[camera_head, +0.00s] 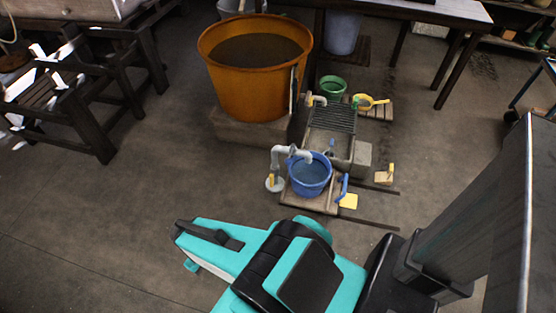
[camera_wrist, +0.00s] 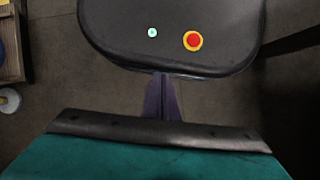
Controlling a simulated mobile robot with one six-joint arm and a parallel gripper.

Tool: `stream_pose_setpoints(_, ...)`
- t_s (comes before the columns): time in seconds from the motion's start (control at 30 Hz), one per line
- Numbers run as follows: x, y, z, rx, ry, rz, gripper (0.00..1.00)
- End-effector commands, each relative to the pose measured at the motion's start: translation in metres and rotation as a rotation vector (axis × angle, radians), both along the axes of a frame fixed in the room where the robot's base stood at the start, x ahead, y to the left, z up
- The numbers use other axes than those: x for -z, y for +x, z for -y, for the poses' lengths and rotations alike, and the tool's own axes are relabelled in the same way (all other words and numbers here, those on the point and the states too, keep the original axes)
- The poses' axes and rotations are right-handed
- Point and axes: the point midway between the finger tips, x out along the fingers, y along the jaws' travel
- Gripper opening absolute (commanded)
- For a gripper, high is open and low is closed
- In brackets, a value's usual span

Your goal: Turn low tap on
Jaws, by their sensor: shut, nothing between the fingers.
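In the head view a grey bent pipe (camera_head: 278,158) rises low from the floor and its spout reaches over a blue bucket (camera_head: 309,178) holding what looks like water. A small yellow handle (camera_head: 271,181) shows at the pipe's round foot; its setting is too small to tell. A second short pipe (camera_head: 317,100) stands behind, by the grated trough. I cannot tell for certain which is the low tap. My gripper (camera_wrist: 161,98) shows in the wrist view, shut and empty, pointing over my own dark base, well apart from the pipes.
A large orange tub (camera_head: 253,95) stands on a block behind the bucket. A green bucket (camera_head: 333,86), a yellow watering can (camera_head: 370,101) and a grated trough (camera_head: 333,118) are right of it. Wooden racks (camera_head: 80,105) stand left. The floor (camera_head: 150,180) at centre left is clear.

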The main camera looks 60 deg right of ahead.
Motion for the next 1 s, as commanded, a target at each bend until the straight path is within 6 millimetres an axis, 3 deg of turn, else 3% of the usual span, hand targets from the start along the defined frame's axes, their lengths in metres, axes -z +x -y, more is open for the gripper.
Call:
stream_pose_setpoints(0.27, 0.013, 0.079, 0.075, -0.104, 0.020, 0.052, 0.00)
stream_pose_setpoints(0.5, 0.004, 0.137, 0.169, -0.213, 0.021, 0.077, 0.00)
stream_pose_setpoints(0.8, -0.028, 0.177, 0.309, -0.334, 0.004, 0.074, 0.00)
stream_pose_setpoints(1.0, -0.060, 0.180, 0.408, -0.402, -0.007, 0.048, 0.00)
